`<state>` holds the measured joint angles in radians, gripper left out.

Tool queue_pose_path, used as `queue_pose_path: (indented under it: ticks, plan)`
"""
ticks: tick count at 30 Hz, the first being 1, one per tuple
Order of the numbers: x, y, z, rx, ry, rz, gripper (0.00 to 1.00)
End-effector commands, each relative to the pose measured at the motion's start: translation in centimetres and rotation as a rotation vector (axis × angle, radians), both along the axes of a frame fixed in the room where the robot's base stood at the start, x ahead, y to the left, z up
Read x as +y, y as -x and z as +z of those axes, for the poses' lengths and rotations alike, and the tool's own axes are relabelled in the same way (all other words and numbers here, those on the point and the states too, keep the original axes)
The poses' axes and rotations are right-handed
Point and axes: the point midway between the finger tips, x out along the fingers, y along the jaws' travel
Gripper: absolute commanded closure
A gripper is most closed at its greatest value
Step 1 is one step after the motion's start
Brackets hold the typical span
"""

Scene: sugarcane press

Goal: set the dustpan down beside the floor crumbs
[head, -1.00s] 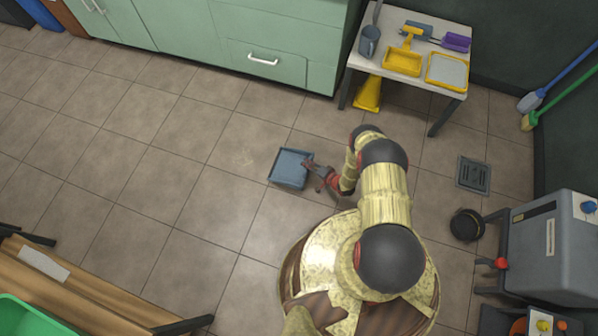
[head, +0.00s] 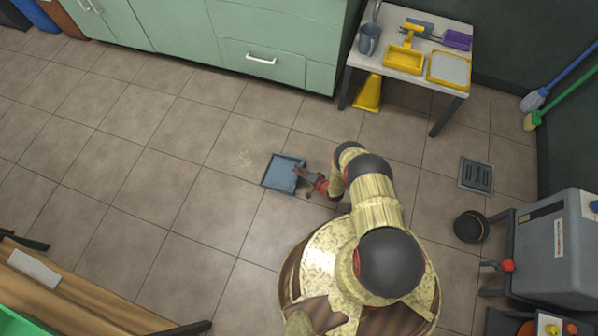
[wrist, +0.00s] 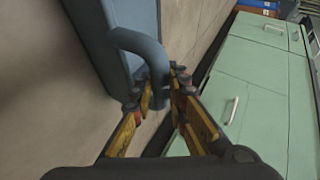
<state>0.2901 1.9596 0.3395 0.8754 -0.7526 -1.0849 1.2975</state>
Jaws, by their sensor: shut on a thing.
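The dustpan (head: 282,174) is a blue-grey tray in the head view, just left of my gripper. My gripper (head: 303,174) is shut on its handle. In the wrist view the curved handle (wrist: 144,48) runs between the fingers of my gripper (wrist: 160,92), and part of the pan shows behind it. The floor crumbs (head: 241,158) are a faint pale patch on the tiles, a short way left of the pan and slightly higher in the picture. I cannot tell whether the pan touches the floor.
Green cabinets (head: 262,60) line the back. A floor drain (head: 476,174) and a dark round pot (head: 469,226) lie to the right. The tiles left of the crumbs are clear.

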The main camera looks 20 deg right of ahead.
Motion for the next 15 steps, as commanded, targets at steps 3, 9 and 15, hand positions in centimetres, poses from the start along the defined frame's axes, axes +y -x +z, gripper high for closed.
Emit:
queue_pose_path:
  ticks: [3, 9, 15]
  plan:
    - [0.01, 0.03, -0.11, 0.000, 0.000, 0.000, 0.83]
    - [0.01, 0.04, -0.11, 0.000, 0.000, 0.000, 0.72]
    - [0.00, 0.03, -0.11, 0.000, 0.000, 0.000, 0.66]
